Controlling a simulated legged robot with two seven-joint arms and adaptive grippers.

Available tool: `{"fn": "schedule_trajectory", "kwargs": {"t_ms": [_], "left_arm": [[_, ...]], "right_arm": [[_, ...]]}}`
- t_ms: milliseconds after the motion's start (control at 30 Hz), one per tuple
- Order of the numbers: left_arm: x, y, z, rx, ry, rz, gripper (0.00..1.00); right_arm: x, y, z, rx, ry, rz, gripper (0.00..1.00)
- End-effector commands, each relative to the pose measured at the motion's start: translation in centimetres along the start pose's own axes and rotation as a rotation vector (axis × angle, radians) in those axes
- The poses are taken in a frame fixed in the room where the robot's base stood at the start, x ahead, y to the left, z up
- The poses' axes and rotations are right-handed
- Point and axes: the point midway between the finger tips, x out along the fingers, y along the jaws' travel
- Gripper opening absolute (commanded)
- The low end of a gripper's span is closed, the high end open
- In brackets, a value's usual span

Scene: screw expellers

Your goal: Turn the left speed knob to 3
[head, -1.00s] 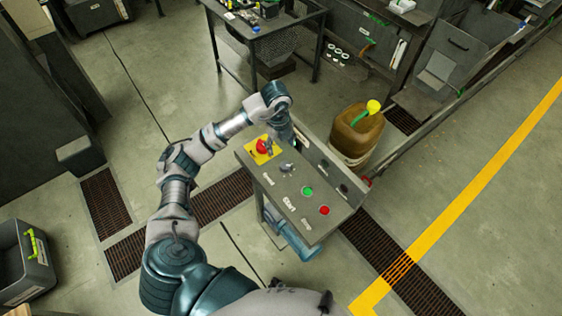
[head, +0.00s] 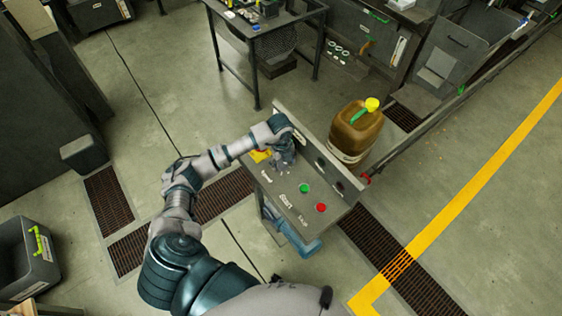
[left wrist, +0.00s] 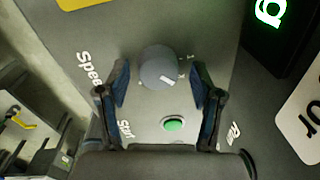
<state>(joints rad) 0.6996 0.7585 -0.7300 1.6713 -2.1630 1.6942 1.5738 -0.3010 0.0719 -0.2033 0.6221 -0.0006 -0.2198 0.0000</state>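The control panel (head: 328,218) stands in front of me with a green button (head: 304,188) and a red button (head: 320,207). My left gripper (head: 284,163) is over the panel's far left part, covering the knob there in the head view. In the left wrist view a round grey knob (left wrist: 158,68) with a white pointer mark lies between the two fingers. The left gripper (left wrist: 160,92) is open, one finger on each side of the knob, with gaps between. The knob's scale digits are too small to read. The right gripper is not in view.
The green button (left wrist: 172,124) lies near the fingers in the left wrist view. A yellow plate (head: 260,156) is partly behind my left arm. A brown canister (head: 354,134) stands behind the panel. A dark table (head: 262,32) is farther back.

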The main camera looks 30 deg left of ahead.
Motion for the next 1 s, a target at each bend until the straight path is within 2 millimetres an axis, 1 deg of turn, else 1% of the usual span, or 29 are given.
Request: {"fn": "schedule_trajectory", "kwargs": {"t_ms": [33,67,100,200,233,300,367,467,533,667,1000], "left_arm": [[0.0,0.0,0.0,0.0,0.001,0.0,0.5],[0.0,0.1,0.1,0.001,0.002,-0.001,0.42],[0.1,0.2,0.2,0.001,0.004,-0.002,0.32],[0.2,0.4,0.6,0.001,0.009,-0.008,0.09],[0.2,0.4,0.7,0.0,0.01,-0.01,0.05],[0.3,0.4,1.0,0.0,0.01,-0.012,0.04],[0.3,0.5,1.2,0.0,0.01,-0.014,0.04],[0.2,0.6,1.4,-0.004,0.005,-0.014,0.06],[0.2,0.6,1.5,-0.006,0.003,-0.012,0.07],[0.2,0.6,1.5,-0.008,0.002,-0.008,0.07],[0.3,0.5,1.1,-0.005,0.002,-0.004,0.07]], "right_arm": [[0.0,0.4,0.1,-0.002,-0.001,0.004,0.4],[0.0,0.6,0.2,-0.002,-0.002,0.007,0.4],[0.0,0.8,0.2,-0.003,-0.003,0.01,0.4],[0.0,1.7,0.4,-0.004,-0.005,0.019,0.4],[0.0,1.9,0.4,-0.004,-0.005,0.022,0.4],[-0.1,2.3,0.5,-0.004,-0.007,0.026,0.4],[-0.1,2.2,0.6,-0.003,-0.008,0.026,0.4],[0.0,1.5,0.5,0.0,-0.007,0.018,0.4],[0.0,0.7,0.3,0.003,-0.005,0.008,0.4],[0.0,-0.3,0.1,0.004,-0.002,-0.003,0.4],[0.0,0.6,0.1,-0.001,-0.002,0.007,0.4]]}}
